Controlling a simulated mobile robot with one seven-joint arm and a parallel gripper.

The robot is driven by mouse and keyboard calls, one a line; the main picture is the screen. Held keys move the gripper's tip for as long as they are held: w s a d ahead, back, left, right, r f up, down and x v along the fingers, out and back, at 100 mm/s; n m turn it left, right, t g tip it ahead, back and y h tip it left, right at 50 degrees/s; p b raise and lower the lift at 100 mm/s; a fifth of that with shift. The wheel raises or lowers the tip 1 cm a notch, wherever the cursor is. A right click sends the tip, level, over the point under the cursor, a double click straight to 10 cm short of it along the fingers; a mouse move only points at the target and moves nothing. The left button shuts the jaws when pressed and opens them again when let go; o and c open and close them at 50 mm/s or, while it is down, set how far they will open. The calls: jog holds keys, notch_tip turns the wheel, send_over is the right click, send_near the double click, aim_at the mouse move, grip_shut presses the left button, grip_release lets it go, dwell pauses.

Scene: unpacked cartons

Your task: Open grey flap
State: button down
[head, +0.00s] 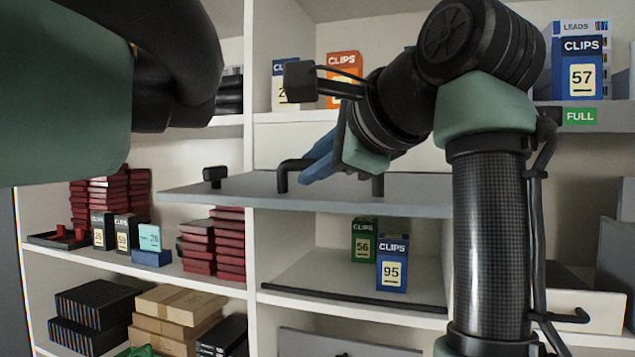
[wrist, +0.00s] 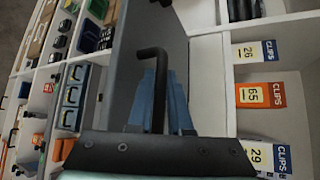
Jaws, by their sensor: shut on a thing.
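The grey flap (head: 232,189) is swung up and stands out roughly level from the shelf unit in the head view. The compartment below it is exposed. A black bar handle (head: 283,178) is on the flap's upper face. My gripper (head: 308,172) is shut on this handle with its blue fingers. In the wrist view the bent black handle (wrist: 157,95) runs between the blue fingers, beside the grey flap panel (wrist: 127,75). My arm hides part of the handle and the flap's right part.
A green CLIPS box (head: 364,240) and a blue CLIPS box (head: 392,263) stand in the compartment under the flap. An orange CLIPS box (head: 344,68) stands on the shelf above. Dark red stacks (head: 229,245) are to the left, below flap level.

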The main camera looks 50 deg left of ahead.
jog(key=shift+w+r, duration=0.1)
jog(key=shift+r, duration=0.15)
jog(key=c, duration=1.1)
grip_release()
jog(key=shift+o, duration=1.3)
jog(key=shift+w+a+f, duration=0.15)
jog(key=shift+d, duration=0.3)
jog(key=b+v, duration=0.5)
jog(key=v, duration=0.7)
jog(key=shift+d+r+b, duration=0.15)
jog(key=shift+r+b, duration=0.2)
jog(key=shift+b, duration=0.05)
